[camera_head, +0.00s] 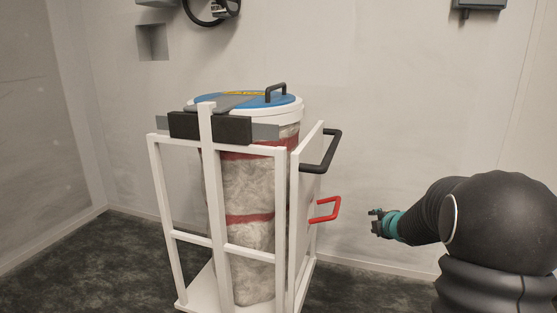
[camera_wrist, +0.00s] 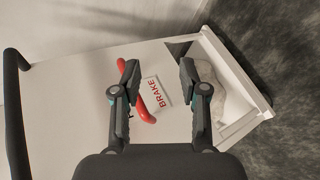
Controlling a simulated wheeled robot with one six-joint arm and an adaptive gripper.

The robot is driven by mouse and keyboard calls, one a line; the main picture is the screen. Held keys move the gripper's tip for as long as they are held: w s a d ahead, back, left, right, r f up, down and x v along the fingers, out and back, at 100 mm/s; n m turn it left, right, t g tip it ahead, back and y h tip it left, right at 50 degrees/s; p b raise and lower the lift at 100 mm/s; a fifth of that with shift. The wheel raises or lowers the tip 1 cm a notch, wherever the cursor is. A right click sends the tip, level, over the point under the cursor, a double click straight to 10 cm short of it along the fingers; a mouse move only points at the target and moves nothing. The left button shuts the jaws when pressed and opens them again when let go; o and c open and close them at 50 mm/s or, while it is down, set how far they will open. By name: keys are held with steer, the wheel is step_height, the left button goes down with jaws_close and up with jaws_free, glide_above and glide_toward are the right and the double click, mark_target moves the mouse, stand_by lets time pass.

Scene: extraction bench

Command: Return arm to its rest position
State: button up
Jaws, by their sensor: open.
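My gripper (camera_head: 376,222) is at the right in the head view, to the right of the white cart and apart from its red handle (camera_head: 325,210). In the wrist view my gripper (camera_wrist: 158,78) has its two fingers spread, with nothing held between them. The red handle (camera_wrist: 148,105) shows there behind the left finger, next to a white label reading BRAKE (camera_wrist: 157,95). My arm reaches in from the right side of the head view.
A white cart frame (camera_head: 170,205) holds a tall grey drum with red bands (camera_head: 245,190) and a blue lid (camera_head: 250,101). A black handle (camera_head: 330,155) juts from the cart's right side. Dark floor (camera_head: 60,255) lies left of the cart. Walls stand behind.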

steer(key=s+d+m+g+h, duration=0.2)
steer(key=s+m+g+h, duration=0.3)
steer(key=s+m, duration=1.15)
steer(key=s+a+r+m+y+p, duration=0.1)
steer(key=s+a+r, duration=0.3)
steer(key=s+a, duration=0.5)
steer(key=s+a+r+m+g+y, duration=0.1)
steer(key=s+a+r+m+y, duration=0.1)
steer(key=s+a, duration=0.7)
steer(key=s+r+y, duration=0.1)
steer(key=s, duration=0.6)
steer(key=shift+s+a+r+y+p, duration=0.15)
steer(key=shift+a+r+y+p, duration=0.05)
steer(key=shift+r+y+p, duration=0.2)
